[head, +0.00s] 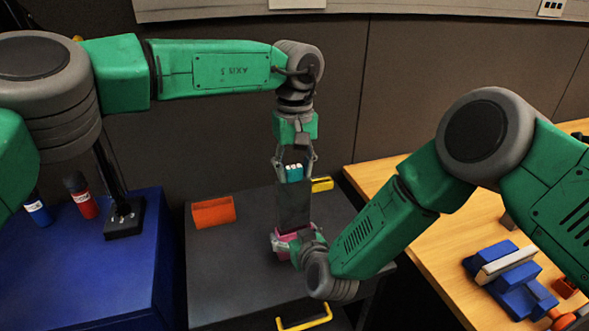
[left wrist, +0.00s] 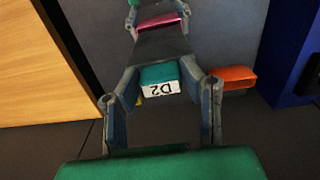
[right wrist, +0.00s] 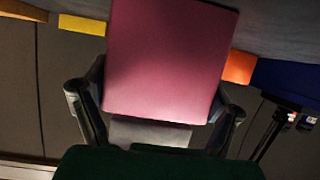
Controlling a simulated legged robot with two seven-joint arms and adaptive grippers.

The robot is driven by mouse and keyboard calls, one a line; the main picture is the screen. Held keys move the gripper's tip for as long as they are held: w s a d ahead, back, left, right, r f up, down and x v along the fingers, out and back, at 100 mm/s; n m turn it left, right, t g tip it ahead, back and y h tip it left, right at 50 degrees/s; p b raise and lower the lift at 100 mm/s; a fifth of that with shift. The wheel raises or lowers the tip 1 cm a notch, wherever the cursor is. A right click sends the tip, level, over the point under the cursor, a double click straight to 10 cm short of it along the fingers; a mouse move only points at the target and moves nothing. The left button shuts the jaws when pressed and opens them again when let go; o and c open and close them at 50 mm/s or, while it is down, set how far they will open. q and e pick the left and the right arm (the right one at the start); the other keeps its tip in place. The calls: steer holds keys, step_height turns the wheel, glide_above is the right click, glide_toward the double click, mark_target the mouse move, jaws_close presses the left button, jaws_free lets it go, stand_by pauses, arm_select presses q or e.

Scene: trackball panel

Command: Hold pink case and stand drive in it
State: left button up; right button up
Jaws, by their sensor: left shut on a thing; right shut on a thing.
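The drive (head: 293,203) is a dark grey block with a teal end (head: 293,173); in the left wrist view that end carries a white "D2" label (left wrist: 160,89). My left gripper (head: 294,178) is shut on the drive near its teal end and holds it upright. The pink case (head: 284,238) is directly below the drive, and my right gripper (head: 291,242) is shut around it. The case fills the middle of the right wrist view (right wrist: 170,60). The drive's lower end meets the case top in the head view; how deep it sits inside is hidden.
An orange open box (head: 213,212) and a yellow block (head: 322,184) stand on the dark grey cabinet top (head: 225,265). A yellow handle (head: 305,318) is at its front. A blue cabinet (head: 90,265) is left; a wooden bench (head: 425,245) with blue parts is right.

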arm_select(q)
glide_above(294, 226)
steer(key=shift+w+f, duration=0.2)
steer(key=shift+f, duration=2.15)
steer(key=shift+w+f, duration=0.2)
steer(key=shift+f, duration=2.15)
steer(key=o, duration=1.2)
steer(key=shift+o, duration=0.2)
steer(key=r, duration=1.1)
steer(key=shift+w+d+r, duration=0.1)
steer(key=shift+w+r, duration=0.1)
steer(key=shift+r, duration=0.2)
step_height(294, 226, up, 11)
steer(key=shift+w, duration=0.1)
arm_select(e)
steer(key=o, duration=1.1)
